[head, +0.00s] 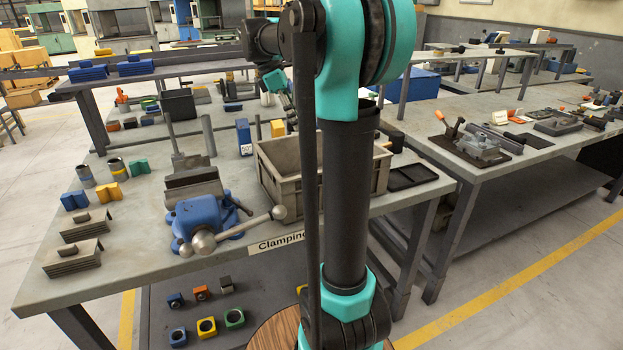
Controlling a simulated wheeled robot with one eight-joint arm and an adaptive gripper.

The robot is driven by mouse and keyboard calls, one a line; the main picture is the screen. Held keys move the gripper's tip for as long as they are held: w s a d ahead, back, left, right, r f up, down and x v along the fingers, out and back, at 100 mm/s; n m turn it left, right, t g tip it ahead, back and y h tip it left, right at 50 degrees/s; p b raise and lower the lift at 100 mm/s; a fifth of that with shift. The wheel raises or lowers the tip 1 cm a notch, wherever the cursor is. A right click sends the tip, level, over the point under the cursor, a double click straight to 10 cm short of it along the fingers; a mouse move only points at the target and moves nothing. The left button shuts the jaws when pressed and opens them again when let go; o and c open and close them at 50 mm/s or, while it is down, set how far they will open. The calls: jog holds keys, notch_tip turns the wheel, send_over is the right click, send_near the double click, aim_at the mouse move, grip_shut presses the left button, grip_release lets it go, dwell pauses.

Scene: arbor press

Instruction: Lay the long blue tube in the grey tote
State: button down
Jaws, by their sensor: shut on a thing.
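The grey tote (287,186) stands on the workbench near its front edge, to the right of the blue vise. It is open at the top, and my arm crosses in front of it and hides its middle. The part of its inside that shows looks empty. My gripper cannot be made out; my own arm fills the middle of the view, with a small teal and black part of it beyond. I cannot make out the long blue tube in this view.
A blue vise (208,222) with a ball-ended handle stands left of the tote. A black tray (410,176) lies to its right, and a blue box (244,137) and yellow box (277,128) stand behind. A raised shelf (160,72) runs along the back.

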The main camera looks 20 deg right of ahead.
notch_tip(320, 180, down, 20)
jog(key=shift+w, duration=0.15)
dwell(0.4)
jog(key=shift+f, duration=0.1)
jog(key=c, duration=1.3)
grip_release()
jog(key=shift+o, duration=0.2)
jog(key=v, duration=1.2)
jog(key=shift+d, duration=0.1)
